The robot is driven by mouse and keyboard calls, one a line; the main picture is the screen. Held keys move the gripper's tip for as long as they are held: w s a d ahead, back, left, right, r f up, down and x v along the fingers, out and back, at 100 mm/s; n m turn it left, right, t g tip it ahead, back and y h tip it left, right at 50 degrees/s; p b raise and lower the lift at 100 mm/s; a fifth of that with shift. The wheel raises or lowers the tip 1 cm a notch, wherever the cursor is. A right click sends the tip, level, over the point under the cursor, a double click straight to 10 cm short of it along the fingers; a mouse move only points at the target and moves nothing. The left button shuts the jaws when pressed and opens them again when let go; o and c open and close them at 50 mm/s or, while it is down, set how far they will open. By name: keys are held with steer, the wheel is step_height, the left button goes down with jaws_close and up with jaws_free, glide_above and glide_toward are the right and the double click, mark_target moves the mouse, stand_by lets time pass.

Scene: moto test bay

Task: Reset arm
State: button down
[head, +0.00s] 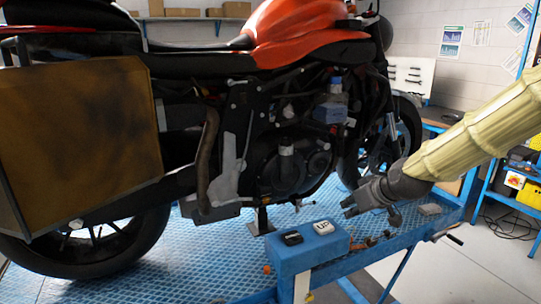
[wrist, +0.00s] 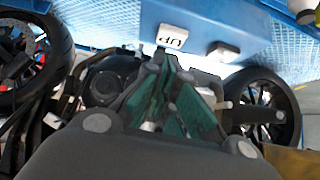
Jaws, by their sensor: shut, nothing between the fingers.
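My arm comes in from the right in the head view, in a pale yellow sleeve. My gripper (head: 369,202) is at its end, shut and empty, above the blue lift platform (head: 400,238) and in front of the motorcycle. In the wrist view my gripper (wrist: 178,118) shows greenish fingers close together with nothing held. The orange and black motorcycle (head: 290,30) stands upright on the platform, with its engine (head: 287,170) left of my gripper. The fingertips look apart from the motorcycle.
A blue block (head: 308,250) at the platform's near edge carries a white item marked with characters (head: 324,227) and a black item (head: 292,238). Small loose parts (head: 370,241) lie right of it. A brown pannier (head: 80,140) juts out at left. A blue shelf stands at right. Floor at lower right is clear.

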steer(key=s+a+f+m+g, duration=0.1)
steer(key=s+f, duration=0.3)
steer(key=f, duration=0.6)
steer(key=s+a+f+m+g+h, duration=0.15)
steer(key=s+f, duration=0.25)
steer(key=f, duration=0.6)
steer(key=s+f+g, duration=0.2)
steer(key=s+f, duration=0.2)
steer(key=f, duration=0.6)
steer(key=s+f+g, duration=0.1)
steer(key=s+f, duration=0.5)
steer(key=s, duration=0.3)
steer(key=s+a+f+m+g+h, duration=0.1)
steer(key=s+f, duration=0.6)
steer(key=s, duration=0.3)
steer(key=s+f+g, duration=0.1)
steer(key=s+f, duration=0.6)
steer(key=s, duration=0.3)
steer(key=shift+a+m+g, duration=0.15)
steer(key=shift+m+g, duration=0.2)
